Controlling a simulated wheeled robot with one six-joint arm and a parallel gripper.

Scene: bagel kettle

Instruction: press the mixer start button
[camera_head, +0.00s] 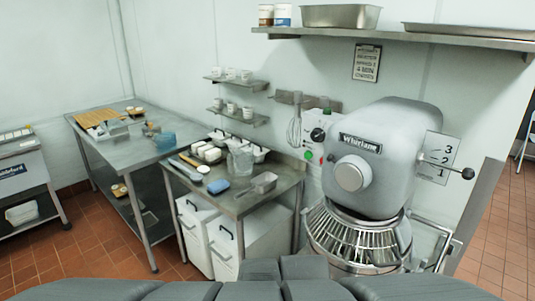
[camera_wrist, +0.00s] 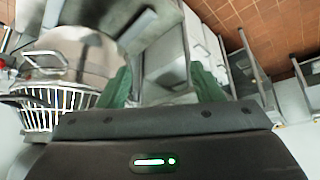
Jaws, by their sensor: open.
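The grey stand mixer (camera_head: 382,150) stands at the right in the head view. On the control box at its left side, a round green button (camera_head: 308,155) shows, with a small red spot to its right and a black knob (camera_head: 317,134) above. In the wrist view, part of the mixer's wire bowl guard (camera_wrist: 45,118) shows at the left. My gripper (camera_wrist: 158,88) shows in the wrist view, with two green fingers apart and nothing seen between them. It is not seen in the head view. I cannot make out the green button in the wrist view.
A steel table (camera_head: 244,203) with containers, a pitcher and a blue sponge stands left of the mixer, with white bins (camera_head: 222,246) below. A longer steel table (camera_head: 130,148) is farther left. A shelf (camera_head: 400,37) runs above the mixer. Tiled floor (camera_head: 95,258) is open in front.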

